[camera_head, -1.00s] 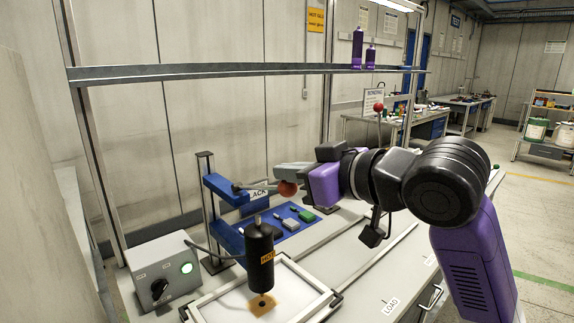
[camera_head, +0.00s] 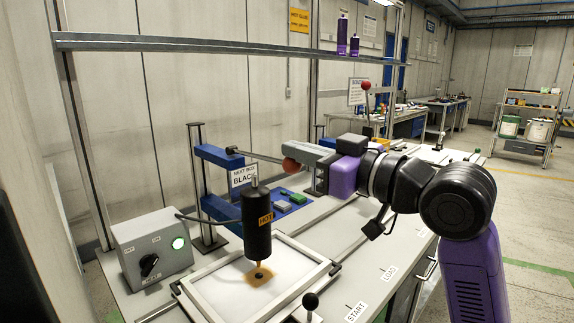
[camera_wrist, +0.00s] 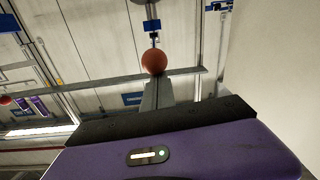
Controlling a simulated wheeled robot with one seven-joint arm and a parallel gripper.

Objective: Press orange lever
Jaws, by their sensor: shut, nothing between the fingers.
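The orange-red ball (camera_head: 291,165) sits at the end of a thin lever (camera_head: 258,156) that runs from the head of a blue press (camera_head: 218,157). My gripper (camera_head: 298,150) is shut, with its grey fingertips right at the ball. In the wrist view the ball (camera_wrist: 154,61) shows just beyond the tips of the closed fingers (camera_wrist: 157,94). The fingers are not around the ball; I cannot tell whether they touch it. A black cylinder marked HOT (camera_head: 258,230) stands below the press, over a brown patch on a white framed panel (camera_head: 222,283).
A grey control box (camera_head: 152,252) with a black knob and lit green light stands at left. A blue mat (camera_head: 270,212) holds small blocks. Another red ball (camera_head: 366,85) rises on a stand behind my arm. A black-knobbed stick (camera_head: 310,301) stands in front. A shelf beam (camera_head: 200,43) crosses above.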

